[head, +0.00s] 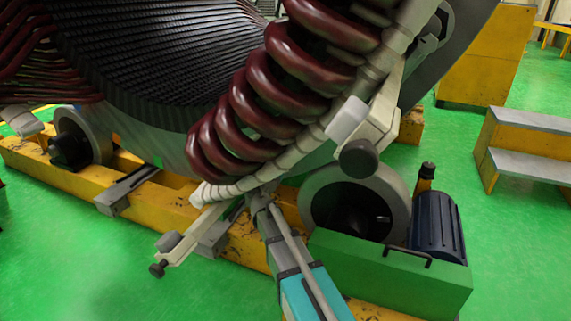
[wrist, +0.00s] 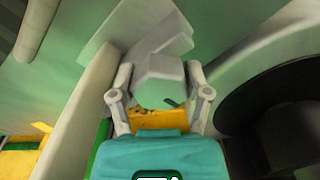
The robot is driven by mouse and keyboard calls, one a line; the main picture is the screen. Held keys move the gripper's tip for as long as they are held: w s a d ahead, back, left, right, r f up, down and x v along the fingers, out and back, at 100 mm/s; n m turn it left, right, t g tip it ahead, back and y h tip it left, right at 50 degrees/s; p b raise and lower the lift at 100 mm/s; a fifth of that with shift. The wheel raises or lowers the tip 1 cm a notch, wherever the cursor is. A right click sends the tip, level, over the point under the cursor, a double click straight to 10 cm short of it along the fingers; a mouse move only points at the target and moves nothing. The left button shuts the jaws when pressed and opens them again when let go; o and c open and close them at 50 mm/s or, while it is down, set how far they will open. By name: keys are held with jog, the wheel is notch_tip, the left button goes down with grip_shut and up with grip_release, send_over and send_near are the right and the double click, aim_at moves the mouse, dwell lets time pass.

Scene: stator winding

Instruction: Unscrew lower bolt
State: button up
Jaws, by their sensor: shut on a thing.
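In the wrist view, my gripper (wrist: 159,72) has one grey finger on each side of a light grey, hex-shaped bolt head (wrist: 160,82), and it is shut on it. I take this to be the lower bolt. In the head view my gripper (head: 259,196) reaches up to the underside of the pale curved clamp band (head: 245,184), below the dark red coils (head: 250,105). There the bolt is hidden by my gripper. The contact faces of the fingers are hard to make out.
A pale clamp arm with a dark knob (head: 157,269) sticks out at lower left, and another dark knob (head: 358,158) is at upper right. A grey roller (head: 335,190) and a green motor base (head: 390,275) stand close to my arm's right. Green floor is clear at lower left.

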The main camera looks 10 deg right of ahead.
jog(key=shift+s+d, duration=0.15)
jog(key=shift+s, duration=0.05)
dwell(0.3)
jog(key=o, duration=1.1)
jog(key=shift+o, duration=0.4)
jog(key=shift+w+n, duration=0.1)
jog(key=shift+n, duration=0.2)
jog(key=v, duration=1.2)
